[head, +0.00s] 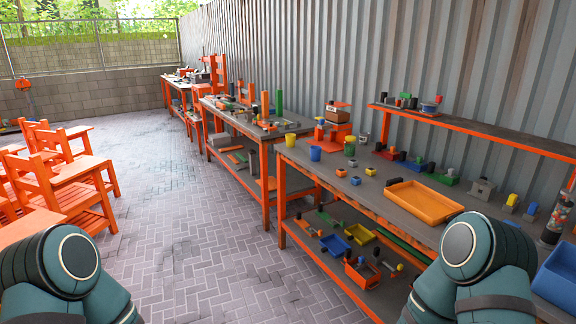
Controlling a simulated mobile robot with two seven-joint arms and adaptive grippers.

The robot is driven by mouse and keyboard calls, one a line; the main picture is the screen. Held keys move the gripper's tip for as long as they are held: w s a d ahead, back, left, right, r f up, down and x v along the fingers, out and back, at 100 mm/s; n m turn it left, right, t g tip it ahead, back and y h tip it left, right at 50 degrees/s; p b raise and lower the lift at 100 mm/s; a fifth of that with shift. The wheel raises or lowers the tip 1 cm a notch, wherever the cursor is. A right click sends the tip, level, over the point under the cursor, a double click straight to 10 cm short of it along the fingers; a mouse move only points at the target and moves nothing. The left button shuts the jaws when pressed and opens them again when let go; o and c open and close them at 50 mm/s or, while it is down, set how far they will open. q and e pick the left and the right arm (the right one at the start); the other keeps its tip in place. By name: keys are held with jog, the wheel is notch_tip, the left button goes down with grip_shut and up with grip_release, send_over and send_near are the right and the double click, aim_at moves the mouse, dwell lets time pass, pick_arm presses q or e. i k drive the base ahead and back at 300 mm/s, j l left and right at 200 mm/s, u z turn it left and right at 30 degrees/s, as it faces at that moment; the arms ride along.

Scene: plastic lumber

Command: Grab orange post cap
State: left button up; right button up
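I cannot single out the orange post cap for sure. A small orange piece (341,172) lies near the left front of the nearest workbench (372,197) and may be it, but it is too small to tell. Only rounded teal links of my two arms show, at the bottom left and bottom right. Neither gripper is in view, so I cannot see whether they hold anything.
Orange chairs (75,180) stand left. The paved floor (190,230) between is clear.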

aim_at(341, 172)
jog(key=i+j+u, duration=0.1)
jog(key=i, duration=0.6)
jog(key=i+j+u, duration=0.15)
jog(key=i, duration=0.55)
jog(key=i+z, duration=0.25)
jog(key=z, duration=0.2)
jog(key=i+j+z, duration=0.2)
jog(key=z, duration=0.25)
jog(key=i+j+z, duration=0.25)
jog(key=z, duration=0.2)
jog(key=i+j+z, duration=0.25)
jog(key=z, duration=0.15)
jog(key=i+j+z, duration=0.1)
jog(key=j+z, duration=0.8)
jog(key=i+j+z, duration=0.1)
jog(key=j+z, duration=0.35)
jog(key=l, duration=0.1)
